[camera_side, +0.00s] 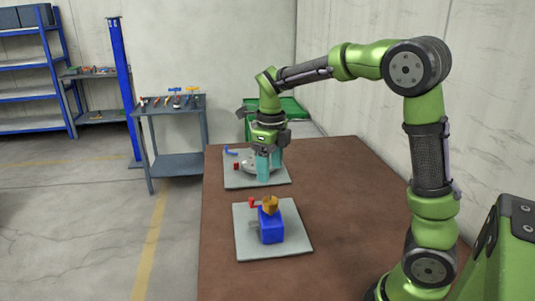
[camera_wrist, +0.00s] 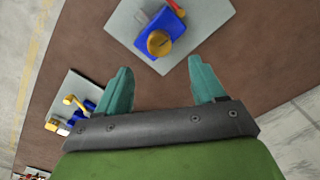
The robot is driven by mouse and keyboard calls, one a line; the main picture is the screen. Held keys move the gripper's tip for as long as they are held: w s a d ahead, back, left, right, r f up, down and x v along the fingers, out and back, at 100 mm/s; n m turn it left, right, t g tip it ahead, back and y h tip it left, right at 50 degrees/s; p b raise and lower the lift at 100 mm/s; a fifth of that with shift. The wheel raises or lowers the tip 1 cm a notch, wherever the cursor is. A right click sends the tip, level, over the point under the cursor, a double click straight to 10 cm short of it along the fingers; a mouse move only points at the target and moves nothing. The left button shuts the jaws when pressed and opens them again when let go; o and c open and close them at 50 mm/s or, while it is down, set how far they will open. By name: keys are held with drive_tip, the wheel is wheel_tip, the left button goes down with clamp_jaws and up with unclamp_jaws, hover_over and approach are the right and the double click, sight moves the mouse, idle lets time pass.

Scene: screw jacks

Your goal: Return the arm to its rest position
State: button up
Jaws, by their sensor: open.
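A blue screw jack (camera_side: 271,229) with an orange-yellow top and a red handle stands on the near grey plate (camera_side: 290,248). The wrist view shows the jack (camera_wrist: 161,36) beyond the fingertips, apart from them.
The brown table (camera_side: 345,200) has clear room to the right of the plates. A green crate (camera_side: 290,106) stands behind, and a tool trolley (camera_side: 178,107) stands left. In the wrist view, a grey surface (camera_wrist: 72,86) at left bears yellow and blue parts; I cannot tell which surface it is.

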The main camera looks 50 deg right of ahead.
drive_tip(key=n, duration=0.2)
drive_tip(key=shift+s+a+f+n, duration=0.1)
drive_tip(key=shift+a+f+n, duration=0.05)
drive_tip(key=shift+f+n, duration=0.2)
drive_tip(key=s+a+r+n+t, duration=0.1)
drive_tip(key=s+a+n+t, duration=0.1)
drive_tip(key=s+n, duration=0.3)
drive_tip(key=s+a+r+n+t+y, duration=0.1)
drive_tip(key=s+a+n, duration=0.3)
drive_tip(key=n, duration=0.9)
drive_tip(key=s+a+r+n+t+y, duration=0.1)
drive_tip(key=s+a+r+n+t, duration=0.2)
drive_tip(key=n, duration=0.6)
drive_tip(key=s+a+t, duration=0.1)
drive_tip(key=s, duration=0.1)
drive_tip(key=shift+s, duration=0.3)
drive_tip(key=shift+a+n, duration=0.1)
drive_tip(key=shift+n, duration=0.15)
drive_tip(key=shift+c, duration=0.5)
